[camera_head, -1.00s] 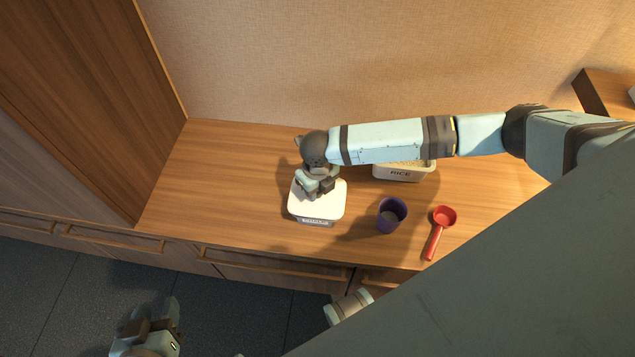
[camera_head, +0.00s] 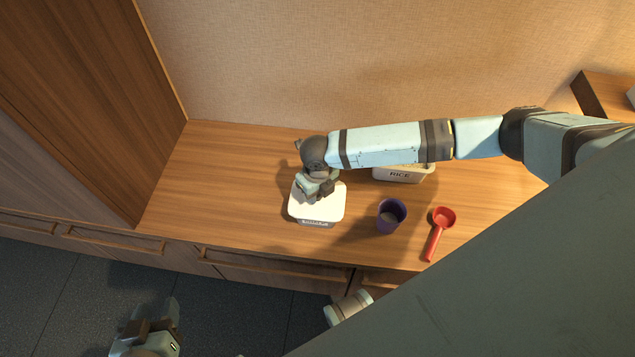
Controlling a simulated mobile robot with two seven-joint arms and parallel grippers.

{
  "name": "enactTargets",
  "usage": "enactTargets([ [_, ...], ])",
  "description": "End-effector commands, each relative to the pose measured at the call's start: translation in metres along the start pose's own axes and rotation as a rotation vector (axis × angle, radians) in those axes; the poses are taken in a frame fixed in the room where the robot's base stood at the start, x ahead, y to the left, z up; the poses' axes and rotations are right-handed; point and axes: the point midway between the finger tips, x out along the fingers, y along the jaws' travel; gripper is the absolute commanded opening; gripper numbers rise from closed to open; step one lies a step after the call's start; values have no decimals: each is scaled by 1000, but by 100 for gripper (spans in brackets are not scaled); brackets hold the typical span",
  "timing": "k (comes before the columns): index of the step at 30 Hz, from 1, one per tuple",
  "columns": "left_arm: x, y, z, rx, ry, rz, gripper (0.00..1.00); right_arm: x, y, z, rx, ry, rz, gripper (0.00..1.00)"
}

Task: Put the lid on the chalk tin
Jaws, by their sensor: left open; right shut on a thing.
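The white lid (camera_head: 316,207) lies over the top of the chalk tin (camera_head: 314,223). Only the tin's front side shows, with a dark label too small to read. The lid looks level and lined up with the tin; I cannot tell whether it is fully seated. My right gripper (camera_head: 316,194) is shut on the lid near its back edge, and its fingers hide the grip point. My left gripper (camera_head: 150,327) is open and empty, low in front of the counter and away from the tin.
A tub marked RICE (camera_head: 404,174) stands behind, partly hidden by my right arm. A purple cup (camera_head: 391,215) and a red scoop (camera_head: 438,232) are to the right on the wooden counter (camera_head: 225,190). The counter left of the tin is clear, up to a tall wooden panel (camera_head: 90,90).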

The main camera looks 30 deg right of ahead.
Motion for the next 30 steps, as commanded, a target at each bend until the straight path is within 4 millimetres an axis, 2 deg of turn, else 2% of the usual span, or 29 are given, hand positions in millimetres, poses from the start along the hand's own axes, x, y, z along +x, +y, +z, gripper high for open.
enactTargets([
  [11,2,0,3,0,0,0,46,10,0,0,0,0,0,13],
  [12,1,0,3,0,0,0,46,10,0,0,0,0,0,43],
  [15,1,0,3,0,0,1,46,9,0,0,0,0,0,66],
  [28,2,-1,5,8,-3,-4,46,9,0,0,0,0,0,66],
  [30,3,-2,9,11,-19,-9,46,-6,0,1,-1,-3,0,66],
])
